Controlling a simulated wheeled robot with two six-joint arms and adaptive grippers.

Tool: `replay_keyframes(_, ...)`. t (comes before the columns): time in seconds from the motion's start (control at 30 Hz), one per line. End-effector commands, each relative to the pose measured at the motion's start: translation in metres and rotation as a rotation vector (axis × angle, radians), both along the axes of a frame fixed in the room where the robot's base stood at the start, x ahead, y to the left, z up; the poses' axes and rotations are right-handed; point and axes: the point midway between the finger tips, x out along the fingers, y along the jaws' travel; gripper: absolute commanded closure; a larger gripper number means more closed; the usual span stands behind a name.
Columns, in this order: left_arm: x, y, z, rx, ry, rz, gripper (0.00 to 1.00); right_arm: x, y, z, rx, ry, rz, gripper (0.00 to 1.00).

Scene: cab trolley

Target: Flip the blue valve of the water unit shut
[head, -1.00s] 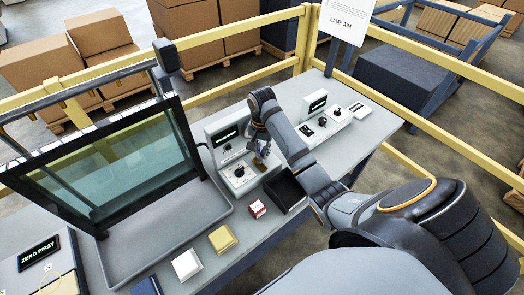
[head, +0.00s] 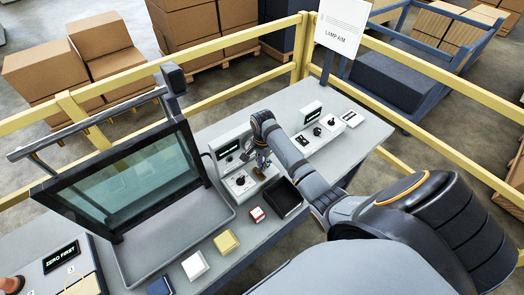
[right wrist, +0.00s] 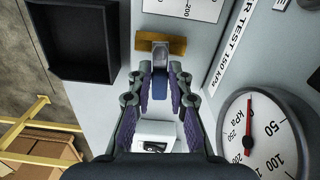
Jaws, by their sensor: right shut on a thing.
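The water unit (head: 240,182) is a pale box with a dark display, on the bench left of my right gripper (head: 262,163). In the right wrist view its pale panel carries a round kPa gauge (right wrist: 268,132) and printed test text. The blue valve handle (right wrist: 160,92) joins a grey metal part on a brass body (right wrist: 173,45). It points down the picture, across the brass body. My right gripper (right wrist: 160,105) has its fingers closed on the handle from both sides. In the head view the handle is too small to tell. My left gripper is not in view.
A black open tray (head: 284,198) lies just right of the unit. Red, yellow and white blocks stand along the front edge. A framed glass screen (head: 125,180) stands to the left. Another device (head: 318,130) stands behind my right arm. Yellow rails border the bench.

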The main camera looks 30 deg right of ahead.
Motion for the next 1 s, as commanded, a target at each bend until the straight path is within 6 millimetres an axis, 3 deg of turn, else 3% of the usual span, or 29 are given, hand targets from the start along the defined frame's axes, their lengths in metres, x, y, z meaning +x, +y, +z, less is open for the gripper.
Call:
replay_keyframes(0.03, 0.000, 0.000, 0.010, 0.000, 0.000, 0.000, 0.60, -0.001, 0.000, 0.005, 0.001, 0.003, -0.024, 1.00)
replay_keyframes(0.23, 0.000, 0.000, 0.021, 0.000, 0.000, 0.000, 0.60, -0.002, 0.000, 0.002, 0.001, 0.002, -0.095, 1.00)
replay_keyframes(0.77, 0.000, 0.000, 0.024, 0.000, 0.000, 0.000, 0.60, -0.003, 0.000, -0.001, 0.000, 0.001, -0.126, 1.00)
replay_keyframes(0.8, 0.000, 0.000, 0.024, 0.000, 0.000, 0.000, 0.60, -0.003, 0.000, -0.001, 0.000, 0.002, -0.126, 0.79)
replay_keyframes(0.93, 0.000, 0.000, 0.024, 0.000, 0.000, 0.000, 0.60, -0.003, 0.000, -0.001, 0.000, 0.001, -0.126, 0.61)
replay_keyframes(1.0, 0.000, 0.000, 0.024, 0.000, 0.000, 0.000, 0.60, -0.003, 0.000, -0.001, 0.000, 0.001, -0.125, 0.58)
